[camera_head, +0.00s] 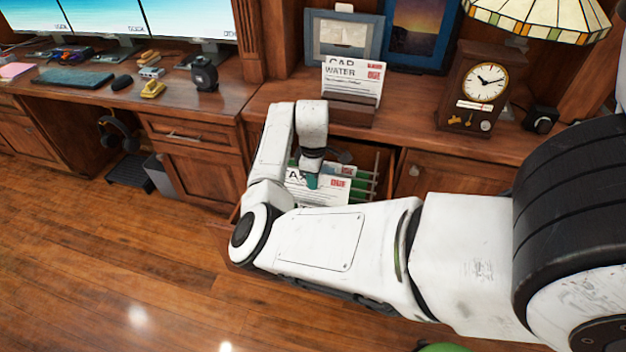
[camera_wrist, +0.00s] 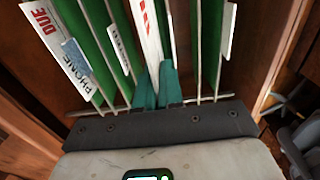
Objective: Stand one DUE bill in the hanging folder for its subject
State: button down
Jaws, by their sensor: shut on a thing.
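My gripper (camera_head: 312,180) reaches down into the open drawer under the desk. In the wrist view its teal fingers (camera_wrist: 156,82) are shut on a white bill (camera_wrist: 146,30) with red marks, seen nearly edge-on between green hanging folders (camera_wrist: 112,50). In the head view a white bill (camera_head: 322,194) with a red stamp shows at the gripper; its heading is partly hidden. At the left of the wrist view a bill (camera_wrist: 62,50) reads DUE in red and PHONE. The folders (camera_head: 362,178) also show in the head view; their tabs are mostly unreadable.
A wooden holder (camera_head: 346,112) on the desk has bills (camera_head: 352,80) headed CAR and WATER. A clock (camera_head: 474,85) and picture frames stand near it. The drawer's wooden side (camera_wrist: 268,60) is close on the right in the wrist view. The floor at left is clear.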

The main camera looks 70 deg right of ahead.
aim_at(313, 195)
notch_tip(313, 195, down, 2)
jog(key=shift+f+b, duration=0.1)
jog(key=shift+b, duration=0.8)
jog(key=shift+f+b, duration=0.5)
jog(key=shift+f, duration=1.6)
jog(key=c, duration=1.2)
grip_release()
notch_tip(313, 195, up, 11)
jog(key=shift+f+p, duration=0.1)
jog(key=shift+p, duration=0.6)
